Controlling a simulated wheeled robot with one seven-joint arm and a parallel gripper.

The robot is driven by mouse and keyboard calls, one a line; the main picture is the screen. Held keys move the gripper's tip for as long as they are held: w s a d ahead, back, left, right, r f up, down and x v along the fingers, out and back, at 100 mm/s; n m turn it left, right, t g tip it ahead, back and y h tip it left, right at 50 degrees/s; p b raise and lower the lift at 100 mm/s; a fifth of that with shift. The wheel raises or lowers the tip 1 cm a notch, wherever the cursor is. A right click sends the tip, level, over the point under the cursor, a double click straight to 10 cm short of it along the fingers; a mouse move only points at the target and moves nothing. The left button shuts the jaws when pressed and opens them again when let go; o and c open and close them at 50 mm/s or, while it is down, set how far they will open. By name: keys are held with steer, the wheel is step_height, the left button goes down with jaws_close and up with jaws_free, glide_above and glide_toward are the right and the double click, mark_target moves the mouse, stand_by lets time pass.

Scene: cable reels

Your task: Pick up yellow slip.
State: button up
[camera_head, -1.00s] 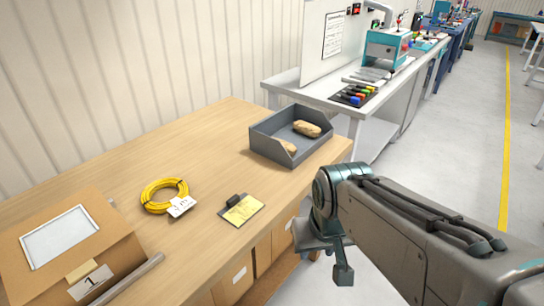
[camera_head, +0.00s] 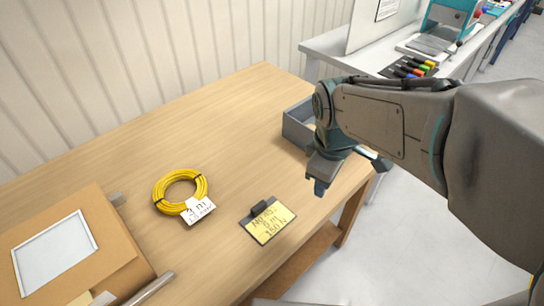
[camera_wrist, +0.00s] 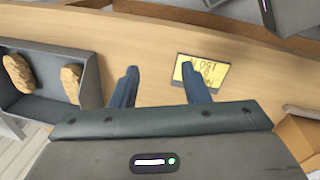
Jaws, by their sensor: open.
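The yellow slip (camera_head: 268,222) lies flat on the wooden table, with handwriting on it and a dark clip at its upper left edge. It also shows in the wrist view (camera_wrist: 204,72), just beyond the right fingertip. My gripper (camera_head: 345,172) is open and empty, above the table's right part, up and to the right of the slip in the head view. In the wrist view my two fingers (camera_wrist: 160,84) stand apart with bare table between them.
A coiled yellow cable (camera_head: 160,200) with a white tag lies left of the slip. A cardboard box (camera_head: 95,235) stands at the left. A grey bin (camera_head: 296,128) is partly hidden behind my arm; the wrist view shows brown lumps in it. The table's middle (camera_head: 225,140) is clear.

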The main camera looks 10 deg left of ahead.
steer(key=w+a+n, duration=0.2)
steer(key=a+n, duration=0.5)
steer(key=n, duration=0.1)
steer(key=n+g+p, duration=0.1)
steer(key=n+g, duration=0.1)
steer(key=n, duration=0.5)
glide_above(260, 205)
steer(key=f, duration=0.1)
steer(key=shift+n, duration=0.3)
steer(key=f, duration=0.8)
steer(key=shift+w+d+f, duration=0.15)
steer(key=shift+w+f, duration=0.1)
steer(key=shift+s+f, duration=0.2)
steer(key=shift+f, duration=2.45)
jaws_close()
